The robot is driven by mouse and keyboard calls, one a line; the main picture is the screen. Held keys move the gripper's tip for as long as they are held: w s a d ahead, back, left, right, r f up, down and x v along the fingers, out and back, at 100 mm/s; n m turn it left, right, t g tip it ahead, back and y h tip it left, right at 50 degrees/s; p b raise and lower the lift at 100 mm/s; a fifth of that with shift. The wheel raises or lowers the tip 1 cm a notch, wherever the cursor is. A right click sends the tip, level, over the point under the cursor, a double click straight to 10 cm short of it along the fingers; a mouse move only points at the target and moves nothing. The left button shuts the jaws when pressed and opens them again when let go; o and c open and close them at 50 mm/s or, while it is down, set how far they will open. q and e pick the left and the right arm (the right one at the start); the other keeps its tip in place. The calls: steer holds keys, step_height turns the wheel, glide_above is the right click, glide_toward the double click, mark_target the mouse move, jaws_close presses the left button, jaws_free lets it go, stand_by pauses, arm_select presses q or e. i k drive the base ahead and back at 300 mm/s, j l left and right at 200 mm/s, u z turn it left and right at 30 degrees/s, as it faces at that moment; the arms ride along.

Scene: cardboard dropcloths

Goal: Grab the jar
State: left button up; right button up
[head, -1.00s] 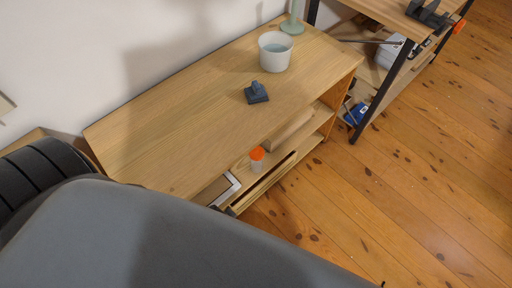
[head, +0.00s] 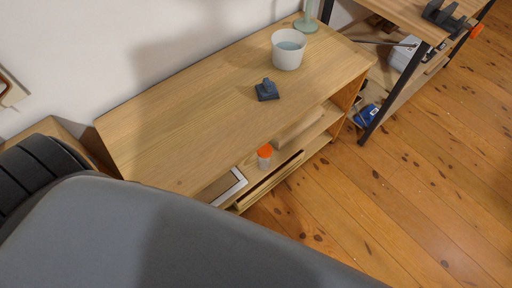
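A small jar (head: 264,160) with an orange lid and a pale body stands upright on the shelf below the top of the wooden unit. It is near the open front of that shelf. A large grey arm link of mine fills the lower left of the head view. Neither of my grippers shows in the picture, so I see nothing holding the jar.
The wooden unit (head: 180,123) carries a white pot (head: 288,50) and a dark blue object (head: 267,90) on top. A white-framed item (head: 229,187) lies left of the jar. A black-legged table (head: 398,91) stands at right. Open plank floor (head: 400,200) lies in front.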

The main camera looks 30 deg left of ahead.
mark_target(263, 164)
steer(key=u, duration=0.75)
